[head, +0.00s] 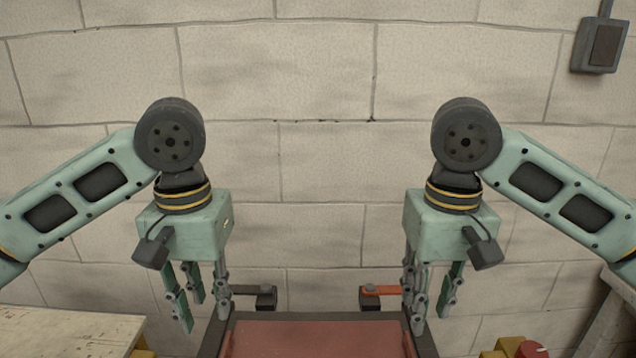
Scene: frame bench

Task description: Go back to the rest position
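My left gripper (203,306) hangs pointing down at left of centre, by the left side of the bench frame. Its fingers are spread with a gap between them, and I see nothing held. My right gripper (431,306) hangs pointing down at right of centre, by the right side of the frame. Its fingers are also spread and look empty. Both arms are bent at similar heights, roughly mirroring each other. The bench (318,338) has a reddish panel inside a dark frame, and its near part is cut off by the picture's lower edge.
A dark clamp-like part (265,297) and one with an orange bar (384,290) sit at the frame's back. A worn pale tabletop (65,332) is lower left. A red knob (532,350) is lower right. A grey box (602,45) hangs on the block wall.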

